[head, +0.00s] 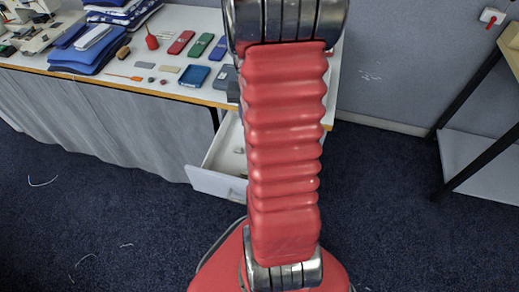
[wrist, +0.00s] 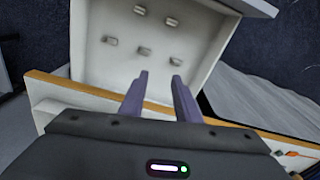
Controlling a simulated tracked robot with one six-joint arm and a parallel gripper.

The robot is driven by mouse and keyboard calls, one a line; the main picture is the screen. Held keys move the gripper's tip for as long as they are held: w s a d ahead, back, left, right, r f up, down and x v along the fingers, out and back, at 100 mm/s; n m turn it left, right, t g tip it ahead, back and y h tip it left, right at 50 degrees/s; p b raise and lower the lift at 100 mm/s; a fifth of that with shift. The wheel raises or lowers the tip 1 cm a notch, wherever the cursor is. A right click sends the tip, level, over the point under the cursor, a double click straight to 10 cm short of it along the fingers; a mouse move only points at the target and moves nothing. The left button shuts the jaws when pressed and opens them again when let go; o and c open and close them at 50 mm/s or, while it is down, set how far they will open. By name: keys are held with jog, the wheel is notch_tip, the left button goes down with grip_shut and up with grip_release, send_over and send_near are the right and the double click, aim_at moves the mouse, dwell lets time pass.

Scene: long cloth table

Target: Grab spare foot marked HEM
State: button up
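Several small grey metal feet lie spaced apart on the white floor of an open drawer (wrist: 205,45) in the wrist view. They are a top foot (wrist: 139,10), an upper right foot (wrist: 170,21), a left foot (wrist: 110,41), a middle foot (wrist: 144,51) and a right foot (wrist: 175,61). No marking is readable, so I cannot tell which is HEM. My gripper (wrist: 160,75) is open over the drawer's near part, its two purple-grey fingers apart and nothing between them. In the head view, my arm hides the gripper and part of the drawer (head: 215,184).
The drawer hangs under a white table (head: 115,68) with a wooden edge and grey cloth skirt. A black-framed shelf (head: 485,165) is at right. Carpet between is mostly clear.

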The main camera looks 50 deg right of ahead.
jog(key=s+d+f+m, duration=0.2)
jog(key=s+d+f, duration=0.2)
jog(key=f, duration=0.3)
jog(key=shift+d+g+y, duration=0.3)
jog(key=shift+d, duration=0.45)
jog(key=shift+f, duration=4.3)
jog(key=shift+a+f, duration=0.2)
jog(key=shift+f, duration=2.4)
jog(key=shift+c, duration=0.6)
grip_shut()
